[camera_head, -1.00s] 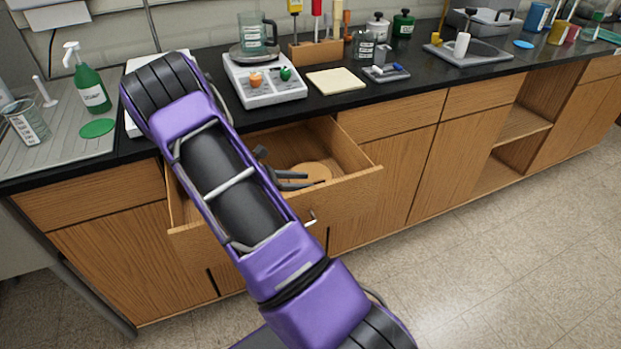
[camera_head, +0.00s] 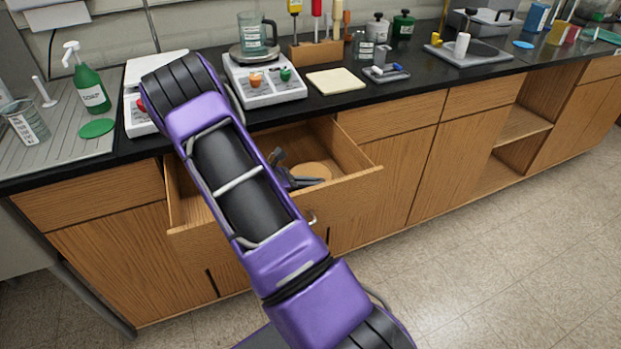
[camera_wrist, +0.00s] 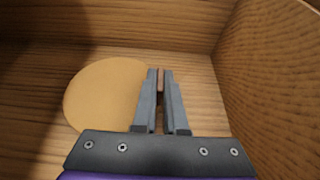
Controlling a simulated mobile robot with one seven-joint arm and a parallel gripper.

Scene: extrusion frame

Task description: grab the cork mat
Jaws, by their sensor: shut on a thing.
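The cork mat (camera_head: 314,170) is a round, flat tan disc inside the open drawer. In the wrist view the cork mat (camera_wrist: 100,95) shows left of my fingers, and its right edge runs behind them. My gripper (camera_head: 308,182) reaches down into the drawer at the mat. In the wrist view my gripper (camera_wrist: 160,75) has its fingers close together, with a thin brown strip between the tips. It is shut on the mat's edge. The part of the mat at the fingers is hidden. I cannot tell whether the mat is lifted off the drawer floor.
The open drawer (camera_head: 350,183) has wooden walls close around my gripper. The black counter (camera_head: 330,103) hangs above its back. A scale (camera_head: 262,85), a cream square pad (camera_head: 336,81) and a green spray bottle (camera_head: 91,88) stand on the counter. The floor at right is clear.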

